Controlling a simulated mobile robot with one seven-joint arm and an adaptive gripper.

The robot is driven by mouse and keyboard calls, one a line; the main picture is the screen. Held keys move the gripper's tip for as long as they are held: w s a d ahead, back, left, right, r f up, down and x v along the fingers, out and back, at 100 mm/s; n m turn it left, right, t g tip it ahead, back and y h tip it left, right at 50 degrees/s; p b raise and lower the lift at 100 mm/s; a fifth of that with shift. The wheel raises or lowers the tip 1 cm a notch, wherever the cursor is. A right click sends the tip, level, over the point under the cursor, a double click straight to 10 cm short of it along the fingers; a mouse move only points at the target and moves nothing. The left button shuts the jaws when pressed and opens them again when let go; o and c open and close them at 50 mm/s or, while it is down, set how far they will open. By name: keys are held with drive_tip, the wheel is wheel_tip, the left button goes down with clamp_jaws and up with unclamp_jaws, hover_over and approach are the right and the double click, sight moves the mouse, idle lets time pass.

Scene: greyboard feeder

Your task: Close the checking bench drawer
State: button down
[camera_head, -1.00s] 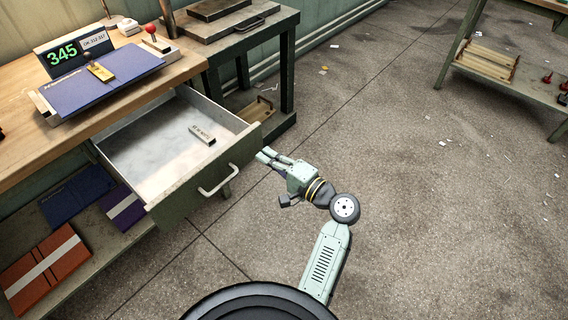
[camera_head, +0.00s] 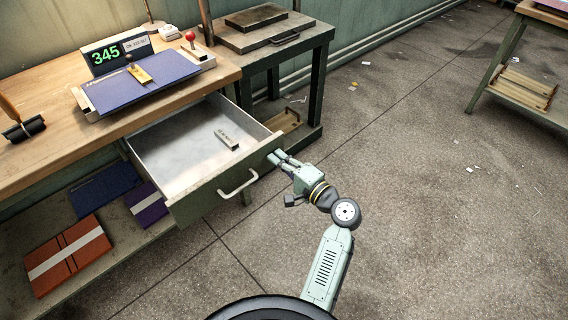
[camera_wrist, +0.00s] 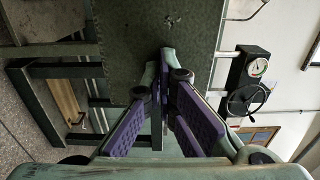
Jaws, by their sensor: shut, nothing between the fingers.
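The checking bench drawer (camera_head: 182,150) stands well open below the wooden bench top (camera_head: 200,82). It has a pale inside, a dark green front (camera_head: 205,200) and a light bar handle (camera_head: 238,183). A small labelled block (camera_head: 226,139) lies inside. My gripper (camera_head: 275,157) is at the right end of the drawer front, to the right of the handle. In the wrist view its fingers (camera_wrist: 166,62) are together with nothing between them, in front of a dark green panel (camera_wrist: 165,25), likely the drawer front. Whether the tips touch it, I cannot tell.
A blue board (camera_head: 140,85) and a 345 display (camera_head: 105,56) stand on the bench. A small green table (camera_head: 270,55) stands behind the drawer.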

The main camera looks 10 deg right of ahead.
drive_tip(key=b, duration=0.7)
approach(217, 119)
drive_tip(key=w+a+r, duration=0.1)
drive_tip(key=w, duration=0.1)
drive_tip(key=w+a+r, duration=0.2)
drive_tip(key=w, duration=0.1)
drive_tip(key=w+a+r, duration=0.1)
drive_tip(key=w+a, duration=0.1)
drive_tip(key=shift+w+a+r, duration=0.1)
drive_tip(key=shift+w+r, duration=0.05)
drive_tip(key=shift+r, duration=0.1)
drive_tip(key=shift+w+a+b, duration=0.25)
drive_tip(key=shift+w+b, duration=0.1)
drive_tip(key=shift+w, duration=0.1)
drive_tip(key=shift+w+r, duration=0.1)
drive_tip(key=shift+r, duration=0.2)
drive_tip(key=shift+a+r, duration=0.1)
